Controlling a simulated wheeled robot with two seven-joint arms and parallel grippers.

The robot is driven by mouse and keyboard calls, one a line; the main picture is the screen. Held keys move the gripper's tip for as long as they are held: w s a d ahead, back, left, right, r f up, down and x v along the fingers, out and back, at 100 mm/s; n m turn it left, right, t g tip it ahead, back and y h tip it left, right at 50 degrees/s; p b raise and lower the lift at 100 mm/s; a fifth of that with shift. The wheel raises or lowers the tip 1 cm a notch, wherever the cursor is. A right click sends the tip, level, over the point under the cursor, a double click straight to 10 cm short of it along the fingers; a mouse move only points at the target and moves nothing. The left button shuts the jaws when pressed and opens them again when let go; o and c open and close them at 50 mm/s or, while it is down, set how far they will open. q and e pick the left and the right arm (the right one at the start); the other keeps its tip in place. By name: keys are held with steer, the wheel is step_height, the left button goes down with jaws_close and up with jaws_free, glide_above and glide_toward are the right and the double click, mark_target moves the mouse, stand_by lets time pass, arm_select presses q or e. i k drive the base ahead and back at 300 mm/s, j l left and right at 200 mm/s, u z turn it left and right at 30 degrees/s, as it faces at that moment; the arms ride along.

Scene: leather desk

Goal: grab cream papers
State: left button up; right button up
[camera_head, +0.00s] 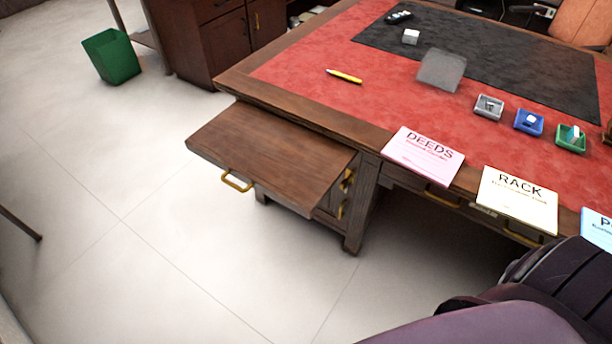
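The cream papers (517,200), marked "RACK", lie flat at the front edge of the desk, in the right part of the head view. Their near edge reaches the desk's wooden rim or slightly past it. Neither of my grippers shows in this view.
A wooden leaf (270,155) juts from the desk's left front. Small grey (489,107), blue (528,122) and green (570,138) trays stand behind the papers. A dark purple shape fills the bottom right.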

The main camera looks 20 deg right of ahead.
mark_target(534, 205)
steer(key=z, duration=2.3)
steer(key=l+u, duration=0.15)
steer(key=u, duration=0.3)
steer(key=i+l+u, duration=0.1)
steer(key=u, duration=0.35)
steer(key=l+u, duration=0.25)
steer(key=u, duration=0.2)
